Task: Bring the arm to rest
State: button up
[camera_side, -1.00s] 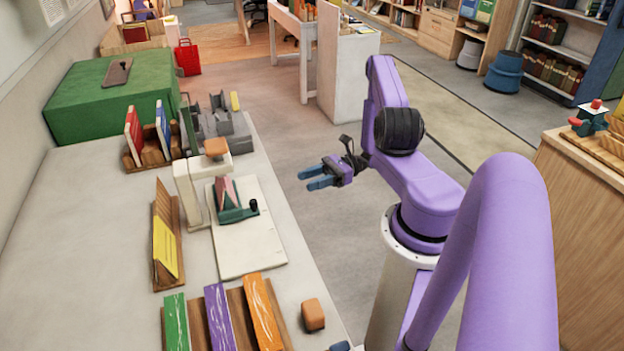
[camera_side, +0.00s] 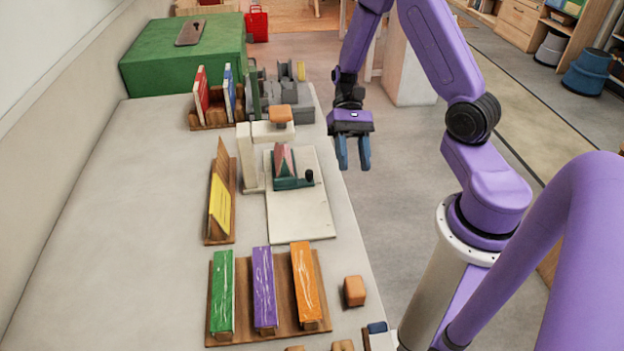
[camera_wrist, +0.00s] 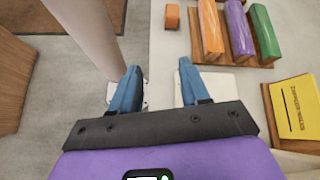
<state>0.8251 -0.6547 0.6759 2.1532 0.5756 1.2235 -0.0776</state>
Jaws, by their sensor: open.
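My gripper (camera_side: 353,152) hangs beside the right edge of the table in the side view, with its blue fingers pointing down. The fingers are apart and nothing is between them. In the wrist view my gripper (camera_wrist: 152,90) is also open and empty, with the table edge and a pale board below it. My arm rises from its base at the lower right and bends over to the gripper. No object touches the fingers.
The table (camera_side: 120,200) bears a rack with green, purple (camera_side: 264,288) and orange bars, an orange block (camera_side: 354,291), a yellow booklet (camera_side: 220,206) on a stand, a white press (camera_side: 250,160) on a board, a book rack (camera_side: 215,118) and a green box (camera_side: 165,62).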

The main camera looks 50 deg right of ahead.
jog(key=s+a+r+n+t+h, duration=0.7)
jog(key=s+r+n, duration=0.3)
jog(key=n, duration=0.9)
jog(key=shift+s+a+t+h, duration=0.35)
jog(key=shift+s+a, duration=0.3)
jog(key=shift+s, duration=0.55)
dwell(0.6)
